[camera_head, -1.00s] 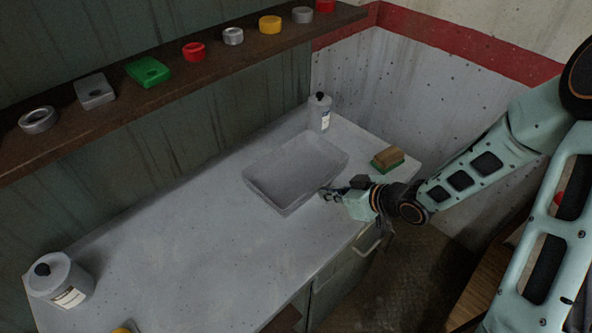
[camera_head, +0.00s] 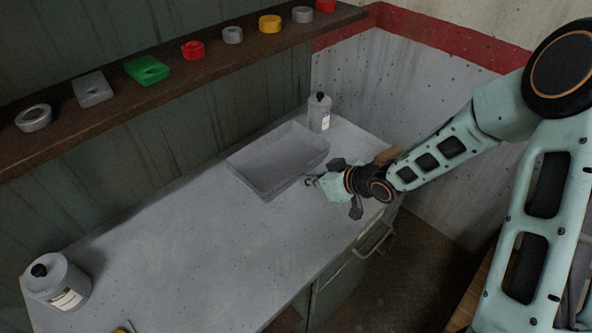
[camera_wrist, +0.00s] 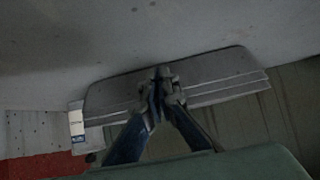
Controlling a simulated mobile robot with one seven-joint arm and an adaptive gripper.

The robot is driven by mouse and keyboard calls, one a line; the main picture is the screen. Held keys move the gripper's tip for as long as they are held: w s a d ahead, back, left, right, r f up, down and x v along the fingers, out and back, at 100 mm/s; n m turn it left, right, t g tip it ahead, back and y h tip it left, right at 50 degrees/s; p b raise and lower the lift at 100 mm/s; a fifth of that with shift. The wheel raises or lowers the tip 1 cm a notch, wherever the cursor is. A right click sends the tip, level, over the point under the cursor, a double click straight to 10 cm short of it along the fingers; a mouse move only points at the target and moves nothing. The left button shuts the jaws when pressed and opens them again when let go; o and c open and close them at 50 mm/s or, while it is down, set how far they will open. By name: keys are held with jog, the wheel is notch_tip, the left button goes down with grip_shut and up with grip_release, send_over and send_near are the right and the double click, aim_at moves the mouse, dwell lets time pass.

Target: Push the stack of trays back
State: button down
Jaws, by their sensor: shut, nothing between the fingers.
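The stack of trays (camera_head: 262,184) is grey and shallow, and sits on the grey counter towards its back edge. In the wrist view its near side (camera_wrist: 215,75) shows several layered rims. My gripper (camera_head: 309,181) is shut and empty at the front right side of the stack. In the wrist view the closed fingertips (camera_wrist: 162,75) are in front of the tray side and look to be at or very near it; exact contact is hard to tell.
A grey bottle (camera_head: 319,113) stands just behind the stack's right corner. A brown sponge (camera_head: 387,155) is partly hidden by my arm. A larger grey canister (camera_head: 57,284) stands at the counter's left end. The counter (camera_head: 180,240) between is mostly clear. A shelf (camera_head: 115,105) with small items runs above.

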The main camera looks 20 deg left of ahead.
aim_at(301, 170)
jog(key=shift+w+a, duration=0.3)
jog(key=shift+a, duration=0.4)
jog(key=shift+w+a, duration=0.25)
jog(key=shift+a, duration=0.5)
jog(key=shift+w+a, duration=0.3)
jog(key=shift+a, duration=0.4)
jog(key=p+v, duration=0.1)
jog(key=v, duration=0.1)
jog(key=p+v, duration=0.1)
jog(key=v, duration=0.1)
jog(key=f+p+v, duration=0.1)
jog(key=v, duration=0.1)
jog(key=shift+s+d+r, duration=0.1)
jog(key=shift+s+d, duration=0.1)
jog(key=shift+d, duration=0.35)
jog(key=shift+s+d+r+p, duration=0.1)
jog(key=shift+s+d+p, duration=0.2)
jog(key=shift+d, duration=0.2)
